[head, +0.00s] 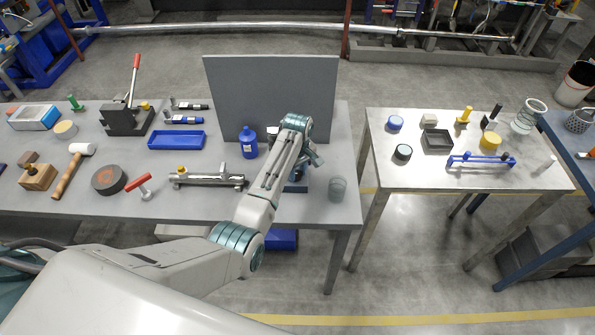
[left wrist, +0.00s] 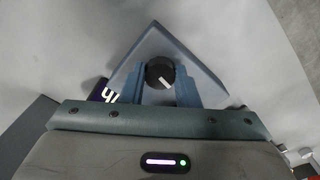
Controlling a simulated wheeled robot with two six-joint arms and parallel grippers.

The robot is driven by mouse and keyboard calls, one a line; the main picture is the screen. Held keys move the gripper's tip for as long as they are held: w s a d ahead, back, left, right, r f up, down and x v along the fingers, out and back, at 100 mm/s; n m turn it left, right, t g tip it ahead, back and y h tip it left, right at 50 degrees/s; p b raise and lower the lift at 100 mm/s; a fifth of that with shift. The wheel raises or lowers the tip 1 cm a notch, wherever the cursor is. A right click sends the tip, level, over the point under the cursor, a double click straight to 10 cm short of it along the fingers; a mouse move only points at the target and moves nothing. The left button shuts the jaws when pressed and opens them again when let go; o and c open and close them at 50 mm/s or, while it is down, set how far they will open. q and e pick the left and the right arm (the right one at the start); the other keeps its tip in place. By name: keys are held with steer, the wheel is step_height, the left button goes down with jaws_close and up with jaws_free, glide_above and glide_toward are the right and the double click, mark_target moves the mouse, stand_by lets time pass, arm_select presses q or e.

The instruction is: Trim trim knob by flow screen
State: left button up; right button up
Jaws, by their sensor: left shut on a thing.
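The trim knob (left wrist: 160,73) is a round black knob with a white pointer line, in the left wrist view. It sits on a blue-grey wedge-shaped housing (left wrist: 198,68). My left gripper (left wrist: 160,88) is shut on the knob, with one finger on each side of it. The flow screen (left wrist: 104,92) seems to be the dark display with large white characters, left of the knob and partly hidden by my gripper, so its reading cannot be made out. In the head view my left gripper (head: 306,160) is at the housing in front of the grey panel, and my arm hides the knob. My right gripper is not in view.
A large grey upright panel (head: 270,95) stands behind the housing. A metal bar fixture (head: 208,180) lies further left. A gap separates this table from the right table (head: 400,185).

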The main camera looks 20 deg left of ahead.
mark_target(298, 173)
arm_select(q)
steer(key=n, duration=0.2)
steer(key=shift+n, duration=0.4)
steer(key=o, duration=1)
steer(key=shift+r, duration=0.55)
step_height(298, 173, up, 10)
steer(key=b, duration=0.3)
steer(key=shift+f+b, duration=0.1)
steer(key=shift+b, duration=0.2)
